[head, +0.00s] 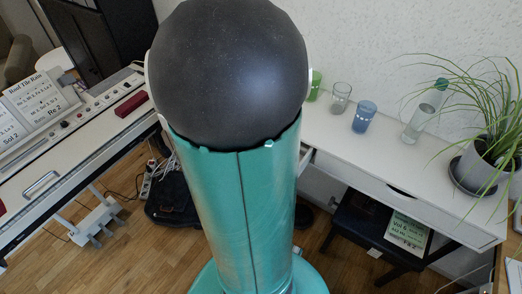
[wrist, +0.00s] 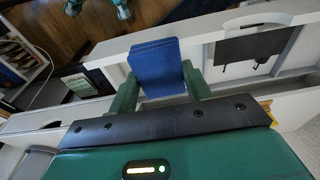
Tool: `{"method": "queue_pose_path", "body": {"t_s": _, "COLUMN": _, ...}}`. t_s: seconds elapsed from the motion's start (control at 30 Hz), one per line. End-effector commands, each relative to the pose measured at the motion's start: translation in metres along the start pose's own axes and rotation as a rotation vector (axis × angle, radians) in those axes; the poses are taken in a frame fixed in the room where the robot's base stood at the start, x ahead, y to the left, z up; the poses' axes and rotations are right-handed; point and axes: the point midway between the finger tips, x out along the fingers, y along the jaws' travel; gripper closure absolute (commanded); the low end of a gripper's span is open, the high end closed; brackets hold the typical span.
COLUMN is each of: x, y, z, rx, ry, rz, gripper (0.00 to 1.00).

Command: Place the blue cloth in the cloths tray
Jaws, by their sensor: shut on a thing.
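The blue cloth (wrist: 157,66) is a folded, flat rectangle in the wrist view. My gripper (wrist: 158,88) is shut on it, with one green finger on each side. The cloth is above or against white furniture; I cannot tell whether it touches. I cannot make out the cloths tray for sure in either view. In the head view my arm covers the middle, and the gripper and cloth are hidden.
A white desk (head: 400,165) bears a green glass (head: 315,85), a clear glass (head: 340,98), a blue glass (head: 364,117), a bottle (head: 420,122) and a potted plant (head: 478,170). The piano (head: 75,140) stands left, with a dark red block (head: 131,104) on it.

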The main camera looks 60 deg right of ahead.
Motion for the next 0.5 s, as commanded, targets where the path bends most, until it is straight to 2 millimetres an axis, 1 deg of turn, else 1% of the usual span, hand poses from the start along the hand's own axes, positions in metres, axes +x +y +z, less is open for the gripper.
{"method": "queue_pose_path", "body": {"t_s": 0.37, "x": 0.036, "y": -0.021, "z": -0.051, "rx": 0.003, "ry": 0.000, "rz": 0.005, "gripper": 0.76}}
{"method": "queue_pose_path", "body": {"t_s": 0.5, "x": 0.060, "y": -0.027, "z": -0.063, "rx": 0.001, "ry": -0.001, "rz": 0.005, "gripper": 0.76}}
